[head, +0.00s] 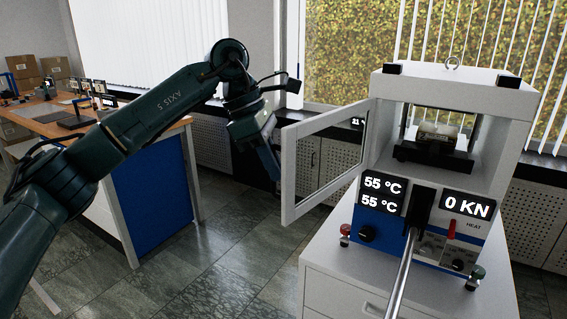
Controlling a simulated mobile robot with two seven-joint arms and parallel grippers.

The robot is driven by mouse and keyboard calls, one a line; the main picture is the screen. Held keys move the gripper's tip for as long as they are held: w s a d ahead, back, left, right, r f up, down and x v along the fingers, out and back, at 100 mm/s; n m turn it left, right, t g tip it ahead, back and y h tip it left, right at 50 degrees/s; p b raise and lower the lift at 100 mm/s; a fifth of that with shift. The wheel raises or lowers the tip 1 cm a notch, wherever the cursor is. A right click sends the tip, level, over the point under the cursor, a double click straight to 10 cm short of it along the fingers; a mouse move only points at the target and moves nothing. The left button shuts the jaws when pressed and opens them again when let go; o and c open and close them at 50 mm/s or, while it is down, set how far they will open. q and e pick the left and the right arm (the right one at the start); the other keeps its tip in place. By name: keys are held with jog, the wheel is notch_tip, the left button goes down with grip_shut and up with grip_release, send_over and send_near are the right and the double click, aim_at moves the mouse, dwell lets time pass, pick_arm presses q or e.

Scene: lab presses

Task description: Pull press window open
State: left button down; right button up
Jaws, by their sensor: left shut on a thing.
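The press (455,95) is a white and blue machine standing on a white cabinet on the right. Its framed window (318,208) is swung out to the left on its hinge side, so the chamber behind it is exposed. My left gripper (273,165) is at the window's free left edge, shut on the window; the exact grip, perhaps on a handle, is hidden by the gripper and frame. My right gripper is not in view.
A metal lever (399,284) juts forward from the press front, below the displays (380,193). The white cabinet (335,262) carries the press. A wooden-topped bench (150,125) stands at the left. Tiled floor (225,250) is clear between them.

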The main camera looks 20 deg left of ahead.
pick_arm(q)
jog(key=shift+w+a+r, duration=0.15)
jog(key=shift+w+a, duration=0.05)
dwell(0.3)
jog(key=c, duration=1.5)
grip_release()
jog(key=w+v, duration=0.1)
jog(key=v, duration=1.2)
jog(key=shift+s, duration=0.45)
